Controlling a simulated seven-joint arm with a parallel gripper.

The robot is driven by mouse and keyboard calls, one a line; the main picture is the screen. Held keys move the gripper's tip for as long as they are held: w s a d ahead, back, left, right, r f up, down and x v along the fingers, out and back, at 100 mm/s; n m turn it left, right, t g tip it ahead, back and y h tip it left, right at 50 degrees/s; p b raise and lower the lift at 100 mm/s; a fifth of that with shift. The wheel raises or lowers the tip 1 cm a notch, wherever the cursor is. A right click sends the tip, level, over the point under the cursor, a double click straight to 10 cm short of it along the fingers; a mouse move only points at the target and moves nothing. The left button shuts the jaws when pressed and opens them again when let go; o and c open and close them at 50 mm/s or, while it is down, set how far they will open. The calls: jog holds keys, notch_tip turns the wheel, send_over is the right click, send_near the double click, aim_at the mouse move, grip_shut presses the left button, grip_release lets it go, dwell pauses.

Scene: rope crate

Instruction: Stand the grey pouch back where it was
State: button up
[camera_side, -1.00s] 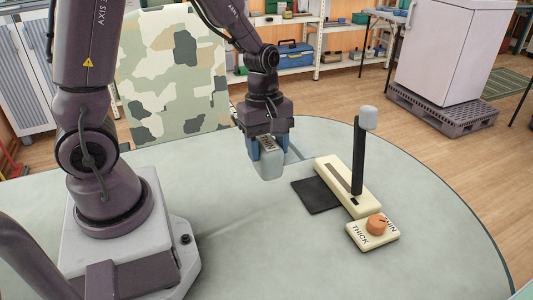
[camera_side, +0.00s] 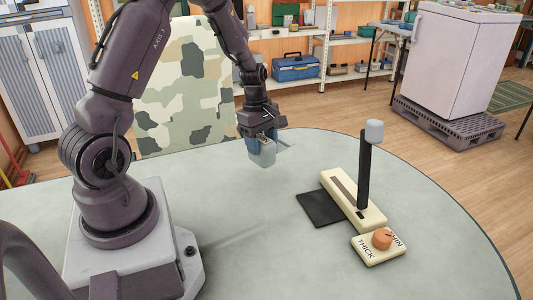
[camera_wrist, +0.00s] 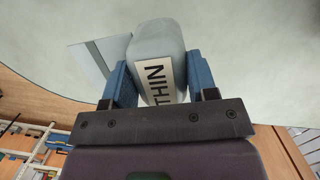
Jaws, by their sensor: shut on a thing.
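The grey pouch (camera_side: 264,156), a rounded pale block, is between the blue fingers of my gripper (camera_side: 258,142). In the side view it hangs near the far edge of the table, apparently raised above the top. The wrist view shows the pouch (camera_wrist: 156,40) with a white label reading THIN, pinched between both fingers (camera_wrist: 157,68). A flat dark square mat (camera_side: 319,208) lies bare on the table, to the right of and nearer than the pouch. Whether it marks the pouch's earlier place cannot be told.
Beside the mat stands a cream slider base (camera_side: 345,195) with a tall black lever (camera_side: 363,170). In front is a cream dial box (camera_side: 370,252) with an orange knob, marked THICK and THIN. A thin grey panel (camera_wrist: 88,62) shows beside the pouch. The table's front is clear.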

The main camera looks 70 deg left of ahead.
jog(key=w+a, duration=0.3)
jog(key=a, duration=0.3)
jog(key=shift+w+a+f, duration=0.15)
jog(key=shift+a+f, duration=0.05)
jog(key=shift+f, duration=3.05)
jog(key=shift+f, duration=0.5)
jog(key=o, duration=1.3)
jog(key=r, duration=0.4)
jog(key=a+r, duration=0.1)
jog(key=r, duration=0.7)
jog(key=shift+s+a+r, duration=0.35)
jog(key=shift+s+r, duration=0.05)
